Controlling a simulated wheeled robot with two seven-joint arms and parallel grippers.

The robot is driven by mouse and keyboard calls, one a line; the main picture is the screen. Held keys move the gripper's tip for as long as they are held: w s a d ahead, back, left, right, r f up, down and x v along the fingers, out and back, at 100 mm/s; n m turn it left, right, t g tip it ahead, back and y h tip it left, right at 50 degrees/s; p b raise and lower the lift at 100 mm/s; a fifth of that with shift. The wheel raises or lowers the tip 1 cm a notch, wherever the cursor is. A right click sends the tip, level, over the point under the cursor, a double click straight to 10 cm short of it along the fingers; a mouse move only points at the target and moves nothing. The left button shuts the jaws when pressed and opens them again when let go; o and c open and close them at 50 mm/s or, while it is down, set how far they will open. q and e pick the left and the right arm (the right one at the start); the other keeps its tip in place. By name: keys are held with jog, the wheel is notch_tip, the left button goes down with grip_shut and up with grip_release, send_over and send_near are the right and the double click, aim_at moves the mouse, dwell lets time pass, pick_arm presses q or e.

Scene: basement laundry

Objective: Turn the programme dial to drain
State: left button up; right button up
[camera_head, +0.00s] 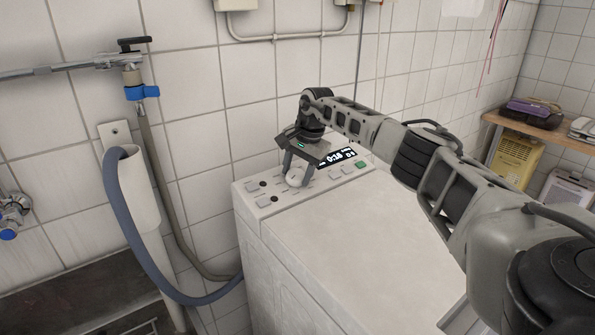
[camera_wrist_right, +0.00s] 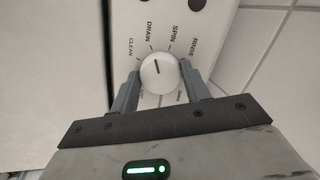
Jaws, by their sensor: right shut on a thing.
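The white programme dial (camera_wrist_right: 159,74) sits on the washing machine's control panel (camera_wrist_right: 112,18), with printed words around it. The dark mark on the dial points up and slightly left in the right wrist view, towards the word DRAIN (camera_wrist_right: 148,32). SPIN stands to the right of DRAIN, and CLEAN to its left. My right gripper (camera_wrist_right: 160,88) is shut on the dial, one finger on each side. In the head view my right gripper (camera_head: 295,173) reaches down over the dial (camera_head: 295,179). The labels below the dial are partly hidden. My left gripper is not in view.
The white washing machine (camera_head: 340,240) has a broad clear top. A display (camera_head: 343,156) and a green button (camera_head: 360,164) are on its panel. A grey hose (camera_head: 138,250) hangs at the left near a tap (camera_head: 132,75). A shelf (camera_head: 530,128) stands at the right.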

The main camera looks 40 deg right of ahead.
jog(key=shift+n, duration=0.6)
jog(key=o, duration=1)
jog(key=shift+c, duration=0.2)
jog(key=v, duration=1.6)
